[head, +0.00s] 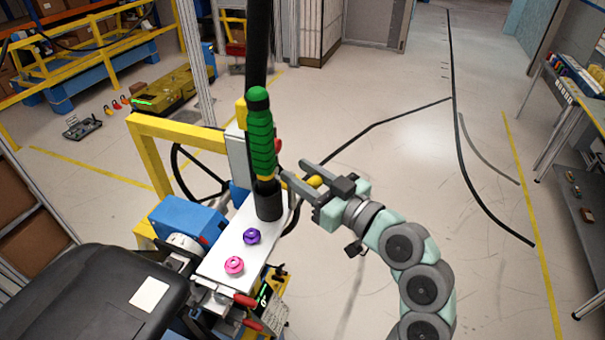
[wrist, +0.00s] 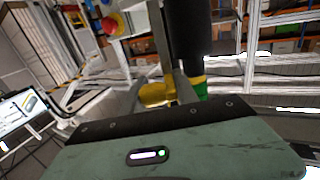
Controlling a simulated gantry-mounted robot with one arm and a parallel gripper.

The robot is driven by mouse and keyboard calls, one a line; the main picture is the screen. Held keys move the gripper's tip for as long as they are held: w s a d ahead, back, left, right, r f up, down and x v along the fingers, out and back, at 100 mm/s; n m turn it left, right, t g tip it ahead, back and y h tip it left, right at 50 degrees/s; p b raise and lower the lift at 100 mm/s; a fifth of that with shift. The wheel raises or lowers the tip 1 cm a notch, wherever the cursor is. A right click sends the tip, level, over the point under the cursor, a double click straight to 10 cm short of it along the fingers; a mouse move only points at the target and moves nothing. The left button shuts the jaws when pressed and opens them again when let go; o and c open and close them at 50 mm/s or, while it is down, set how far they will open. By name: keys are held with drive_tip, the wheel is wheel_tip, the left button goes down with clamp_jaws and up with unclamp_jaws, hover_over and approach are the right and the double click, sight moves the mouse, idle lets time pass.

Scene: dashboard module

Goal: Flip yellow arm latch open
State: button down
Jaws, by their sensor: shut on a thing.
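The yellow latch knob (head: 315,181) shows between the two fingers of my gripper (head: 295,170), just right of the black base of the green-handled lever. My gripper is shut on it, reaching in from the right. In the wrist view the yellow latch (wrist: 155,94) lies between the grey fingers. The rest of the latch is partly hidden by the fingers and the lever base, so its exact angle cannot be told.
The lever with a green grip (head: 262,140) stands upright close left of my fingers. A purple knob (head: 252,237) and a pink knob (head: 234,265) sit on the white panel (head: 222,258). A black seat (head: 90,300) is at lower left. Floor to the right is open.

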drive_tip(key=shift+w+d+f+b, duration=0.2)
drive_tip(key=shift+d+f+b, duration=0.1)
drive_tip(key=n+g+y+b, duration=0.1)
drive_tip(key=b, duration=0.3)
drive_tip(key=n+g+y+b, duration=0.1)
drive_tip(key=g+b, duration=0.1)
drive_tip(key=b, duration=0.2)
drive_tip(key=shift+w+n+y, duration=0.3)
drive_tip(key=shift+w+n, duration=0.1)
drive_tip(key=c, duration=1.1)
unclamp_jaws()
drive_tip(key=shift+w+r, duration=0.1)
drive_tip(key=shift+r, duration=0.1)
drive_tip(key=shift+c, duration=0.2)
drive_tip(key=shift+g, duration=0.4)
drive_tip(key=shift+a+r, duration=0.1)
drive_tip(key=shift+a, duration=0.1)
